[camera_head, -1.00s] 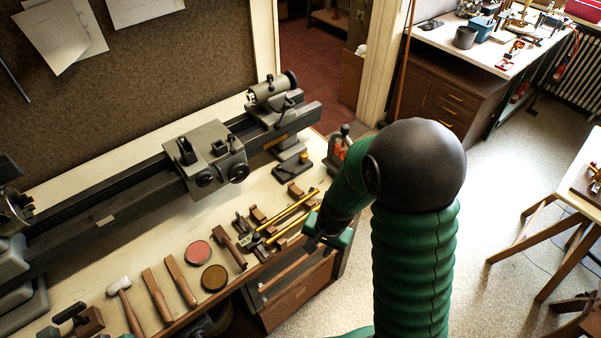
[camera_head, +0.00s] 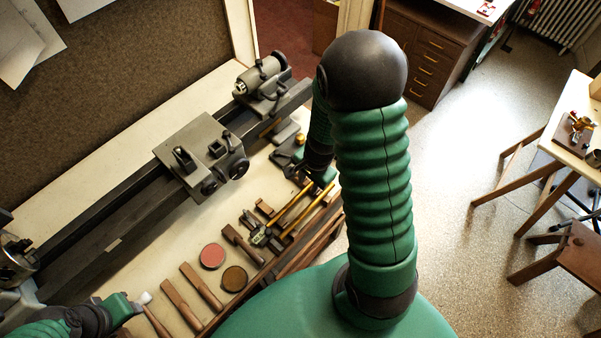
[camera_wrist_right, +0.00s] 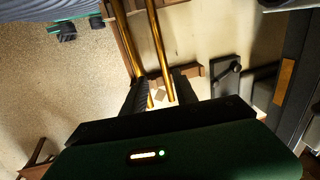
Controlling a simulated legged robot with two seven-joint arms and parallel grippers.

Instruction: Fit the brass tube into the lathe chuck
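Two brass tubes (camera_head: 306,212) lie side by side on wooden rests at the bench's front. They also show in the right wrist view (camera_wrist_right: 157,45). My right gripper (camera_head: 314,184) is over their far right ends. In the wrist view my right gripper (camera_wrist_right: 160,92) has its dark fingers apart, with the tube ends in view between them; I see no grip on either tube. The lathe chuck (camera_head: 17,262) is at the far left, partly cut off by the picture edge. My left gripper (camera_head: 124,308) is at the lower left by a hammer; its fingers are unclear.
The lathe carriage (camera_head: 203,155) and tailstock (camera_head: 262,82) stand on the bed behind the tubes. A red tin (camera_head: 212,256), a brown tin (camera_head: 234,278) and wooden tools (camera_head: 183,304) lie left of the tubes.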

